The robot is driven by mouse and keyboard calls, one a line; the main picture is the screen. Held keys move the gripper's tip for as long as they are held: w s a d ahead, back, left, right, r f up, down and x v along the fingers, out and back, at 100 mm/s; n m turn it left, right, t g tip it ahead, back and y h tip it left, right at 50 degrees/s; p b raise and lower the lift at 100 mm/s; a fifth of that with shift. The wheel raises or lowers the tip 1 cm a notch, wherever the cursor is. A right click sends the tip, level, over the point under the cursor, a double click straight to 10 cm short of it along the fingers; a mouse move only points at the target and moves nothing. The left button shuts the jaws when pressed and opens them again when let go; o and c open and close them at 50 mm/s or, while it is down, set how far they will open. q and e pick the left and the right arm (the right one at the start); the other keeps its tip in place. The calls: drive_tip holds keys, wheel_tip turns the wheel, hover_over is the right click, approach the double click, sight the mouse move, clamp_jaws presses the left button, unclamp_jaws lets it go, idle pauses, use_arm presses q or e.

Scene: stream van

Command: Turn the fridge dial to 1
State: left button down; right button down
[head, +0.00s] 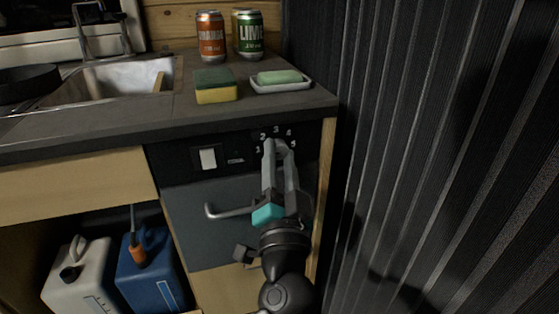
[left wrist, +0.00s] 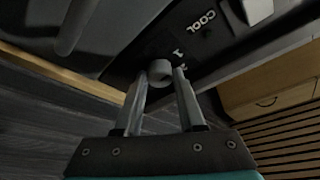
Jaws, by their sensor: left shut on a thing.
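The fridge dial (left wrist: 159,68) is a round grey knob on the black control panel (head: 225,158). The left wrist view also shows the left gripper (left wrist: 160,76) around the knob. The fingers hide most of the dial in the head view, and I cannot tell which number it points to. My right gripper is not in view.
The grey fridge door with its bar handle (head: 228,212) is below the panel. A white switch (head: 208,158) sits left of the dial. The counter (head: 130,118) above holds a sponge (head: 215,86), a soap dish (head: 280,86) and two cans. A dark ribbed curtain (head: 430,150) hangs close at the right.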

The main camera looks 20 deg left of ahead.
use_arm(q)
drive_tip(key=shift+f, duration=0.1)
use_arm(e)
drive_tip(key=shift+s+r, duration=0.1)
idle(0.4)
use_arm(q)
drive_tip(key=c, duration=0.5)
unclamp_jaws()
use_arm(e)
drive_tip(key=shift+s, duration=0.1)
